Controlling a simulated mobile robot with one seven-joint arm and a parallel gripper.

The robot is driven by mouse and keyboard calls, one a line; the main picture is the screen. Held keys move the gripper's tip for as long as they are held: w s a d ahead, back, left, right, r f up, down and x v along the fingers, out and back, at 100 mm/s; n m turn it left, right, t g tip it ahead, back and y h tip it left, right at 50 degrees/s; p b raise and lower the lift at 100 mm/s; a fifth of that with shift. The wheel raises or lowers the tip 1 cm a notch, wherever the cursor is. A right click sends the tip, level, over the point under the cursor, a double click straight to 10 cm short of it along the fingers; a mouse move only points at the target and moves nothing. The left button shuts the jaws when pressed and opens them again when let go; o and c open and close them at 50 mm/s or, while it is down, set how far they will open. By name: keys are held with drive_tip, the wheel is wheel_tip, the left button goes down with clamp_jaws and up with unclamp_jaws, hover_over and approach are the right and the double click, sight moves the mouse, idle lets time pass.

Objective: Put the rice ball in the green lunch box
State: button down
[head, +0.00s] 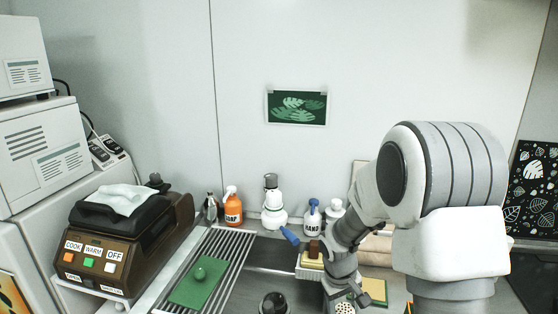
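I see no rice ball in the head view. No open green lunch box can be made out either. My arm comes in from the right and bends down toward the bottom edge. Its fingertips are not visible, so I cannot see whether it holds anything.
A brown cooker (120,245) with labelled buttons stands left of the metal rack (232,246). A dark round object (274,303) is at the bottom edge.

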drive_tip(key=shift+s+a+f+m+g, duration=0.15)
drive_tip(key=shift+s+a+m, duration=0.3)
drive_tip(key=shift+s+m, duration=0.4)
drive_tip(key=shift+s+a+f+m+g, duration=0.15)
drive_tip(key=shift+s+a+m, duration=0.25)
drive_tip(key=shift+s+m, duration=0.45)
